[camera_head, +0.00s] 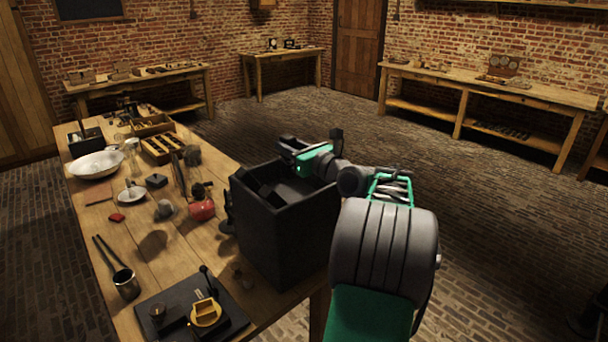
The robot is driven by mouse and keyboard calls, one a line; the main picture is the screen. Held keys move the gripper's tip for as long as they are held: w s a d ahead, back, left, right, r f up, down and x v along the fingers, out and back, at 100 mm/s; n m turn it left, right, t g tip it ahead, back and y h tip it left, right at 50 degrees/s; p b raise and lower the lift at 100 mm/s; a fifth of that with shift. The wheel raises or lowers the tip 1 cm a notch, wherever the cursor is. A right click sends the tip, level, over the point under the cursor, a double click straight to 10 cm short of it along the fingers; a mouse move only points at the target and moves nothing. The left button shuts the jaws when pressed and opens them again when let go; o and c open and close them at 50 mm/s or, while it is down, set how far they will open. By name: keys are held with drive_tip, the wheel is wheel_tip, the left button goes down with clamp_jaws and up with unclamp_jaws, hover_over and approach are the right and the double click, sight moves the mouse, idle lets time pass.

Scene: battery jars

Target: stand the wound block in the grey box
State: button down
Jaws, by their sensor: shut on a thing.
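The grey box (288,240) is a tall, dark, open-topped box at the right edge of the near table. Its inside is in shadow, and a dark slanted shape (268,193) shows at its left inside. My gripper (288,153) is over the far side of the box opening, at about rim height. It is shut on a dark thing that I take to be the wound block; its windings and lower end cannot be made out. I cannot tell whether it touches the box.
The near table (190,245) holds a red object (202,209) left of the box, a metal pot (126,283), a dark board with a yellow dish (206,312), a white bowl (97,164) and a partitioned wooden tray (162,146). Floor is clear beyond the box.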

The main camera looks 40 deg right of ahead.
drive_tip(key=s+d+f, duration=0.2)
drive_tip(key=d+f, duration=0.3)
drive_tip(key=f, duration=0.4)
drive_tip(key=shift+f, duration=0.2)
drive_tip(key=c, duration=1.1)
unclamp_jaws()
drive_tip(key=s+b, duration=0.1)
drive_tip(key=s, duration=1.1)
drive_tip(key=shift+r, duration=0.15)
